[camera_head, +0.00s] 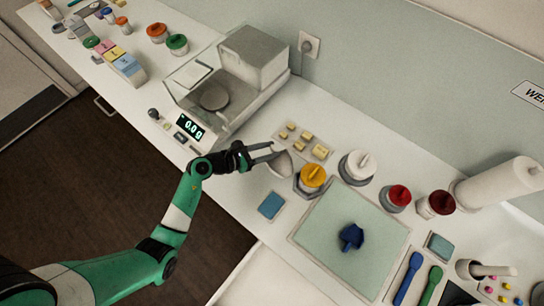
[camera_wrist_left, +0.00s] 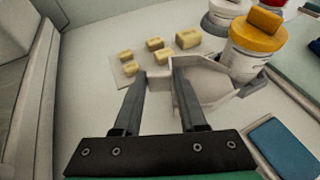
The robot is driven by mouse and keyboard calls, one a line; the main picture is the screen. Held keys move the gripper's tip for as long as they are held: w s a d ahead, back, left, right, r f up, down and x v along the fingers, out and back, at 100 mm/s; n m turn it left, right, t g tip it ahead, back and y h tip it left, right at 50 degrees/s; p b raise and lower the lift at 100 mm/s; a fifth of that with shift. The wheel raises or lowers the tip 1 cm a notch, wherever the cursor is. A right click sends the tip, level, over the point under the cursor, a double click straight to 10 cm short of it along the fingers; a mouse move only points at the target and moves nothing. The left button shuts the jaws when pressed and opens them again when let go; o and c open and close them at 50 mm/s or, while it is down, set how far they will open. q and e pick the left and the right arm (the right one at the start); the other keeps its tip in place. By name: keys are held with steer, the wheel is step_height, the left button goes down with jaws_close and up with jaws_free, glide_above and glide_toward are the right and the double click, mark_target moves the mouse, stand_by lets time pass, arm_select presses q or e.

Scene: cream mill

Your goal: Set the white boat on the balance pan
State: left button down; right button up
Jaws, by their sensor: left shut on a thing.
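The white boat (camera_head: 281,164) is a shallow, pale weighing dish beside the yellow-lidded jar. My left gripper (camera_head: 268,153) is shut on its edge; the boat also shows in the left wrist view (camera_wrist_left: 208,88), at the right finger. I cannot tell whether the boat touches the bench or is slightly raised. The balance (camera_head: 232,80) stands up and left of the gripper. Its round grey pan (camera_head: 213,96) is bare inside the draft shield, and its display (camera_head: 188,126) reads 0.0 g. My right gripper is not in view.
Brass-coloured weights (camera_head: 305,136) lie on a small plate behind the boat. The yellow-lidded jar (camera_head: 312,178) stands close on the right, with a blue pad (camera_head: 271,205) in front. A green mat (camera_head: 335,250) holds a blue scoop (camera_head: 351,237). Bench between balance and gripper is mostly clear.

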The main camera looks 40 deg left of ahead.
arm_select(q)
steer(key=shift+f+b, duration=0.85)
steer(key=shift+f, duration=1.05)
steer(key=shift+f, duration=0.1)
steer(key=shift+c, duration=2.3)
jaws_free()
steer(key=shift+r, duration=0.25)
steer(key=p+v, duration=0.2)
steer(key=v, duration=1)
steer(key=shift+f+p, duration=0.1)
steer(key=shift+p, duration=0.3)
